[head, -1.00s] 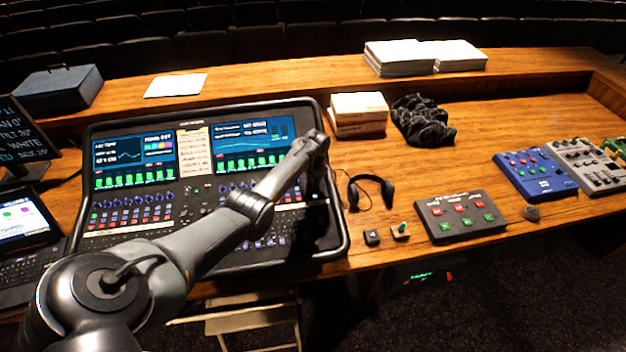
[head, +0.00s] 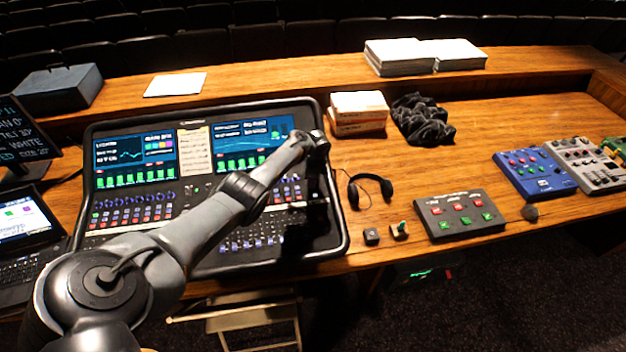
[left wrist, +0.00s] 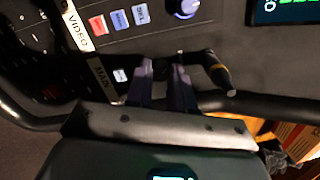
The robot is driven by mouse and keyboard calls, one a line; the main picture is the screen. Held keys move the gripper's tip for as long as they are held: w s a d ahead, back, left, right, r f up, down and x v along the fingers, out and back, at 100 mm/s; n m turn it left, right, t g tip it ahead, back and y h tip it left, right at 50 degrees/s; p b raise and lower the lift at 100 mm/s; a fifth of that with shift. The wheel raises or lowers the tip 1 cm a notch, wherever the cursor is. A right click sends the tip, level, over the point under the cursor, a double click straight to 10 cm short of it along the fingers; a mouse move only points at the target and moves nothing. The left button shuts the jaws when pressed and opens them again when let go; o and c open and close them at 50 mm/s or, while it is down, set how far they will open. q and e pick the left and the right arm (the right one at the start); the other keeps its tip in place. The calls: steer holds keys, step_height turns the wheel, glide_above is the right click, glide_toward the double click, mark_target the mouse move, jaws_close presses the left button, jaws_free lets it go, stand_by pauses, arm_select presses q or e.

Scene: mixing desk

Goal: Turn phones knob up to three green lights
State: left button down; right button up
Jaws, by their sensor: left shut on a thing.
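The mixing console (head: 215,262) lies on the wooden desk. My left gripper (head: 318,200) reaches down over its right end; its fingers are dark and hard to make out in the head view. In the left wrist view my left gripper (left wrist: 162,72) has both fingers close together against the console panel, shut on a small dark knob (left wrist: 160,66) mostly hidden between them. The label by it cannot be read, so I cannot tell that it says phones. A blue-ringed knob (left wrist: 186,8) sits beyond the fingers. My right gripper is out of view.
A display with green marks (left wrist: 290,8) is cut off at the wrist view's top right. Headphones (head: 370,186) and a button box (head: 460,214) lie right of the console.

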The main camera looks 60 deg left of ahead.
arm_select(q)
steer(key=shift+m, duration=0.6)
steer(key=c, duration=1)
jaws_free()
steer(key=r+p, duration=0.1)
steer(key=r, duration=0.2)
steer(key=d+r+p, duration=0.1)
steer(key=r+p, duration=0.1)
steer(key=r, duration=0.2)
steer(key=r+p, duration=0.1)
steer(key=r, duration=0.2)
steer(key=shift+d+r, duration=0.3)
steer(key=shift+r, duration=0.05)
